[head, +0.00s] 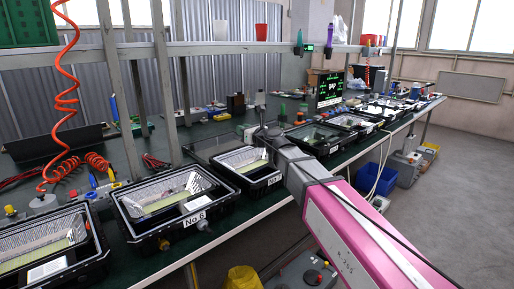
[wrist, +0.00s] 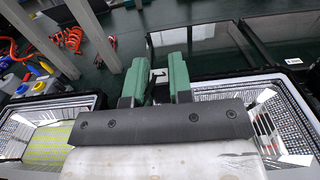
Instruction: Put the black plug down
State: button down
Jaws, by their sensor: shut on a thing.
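My gripper (wrist: 155,70) shows in the wrist view as two green fingers with a narrow gap between them. A small dark piece, which looks like the black plug (wrist: 158,75), sits in that gap, and the fingers are shut on it. Most of it is hidden by the fingers and the gripper body. In the head view my arm reaches from the lower right to the bench, and its end is over the row of floodlight housings. The plug cannot be made out there.
Floodlight housings line the bench's front edge, including one labelled No 6 (head: 173,203) and another (head: 247,166) beside my arm. Dark glass panels (wrist: 196,48) lie beyond the fingers. Metal posts (wrist: 42,38) stand at left. A coiled orange hose (head: 65,95) hangs at left.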

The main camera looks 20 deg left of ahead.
jog(key=w+d+f, duration=0.3)
jog(key=w+f, duration=0.2)
jog(key=f, duration=0.3)
jog(key=shift+w+d, duration=0.25)
jog(key=shift+d, duration=0.1)
jog(key=shift+f, duration=0.65)
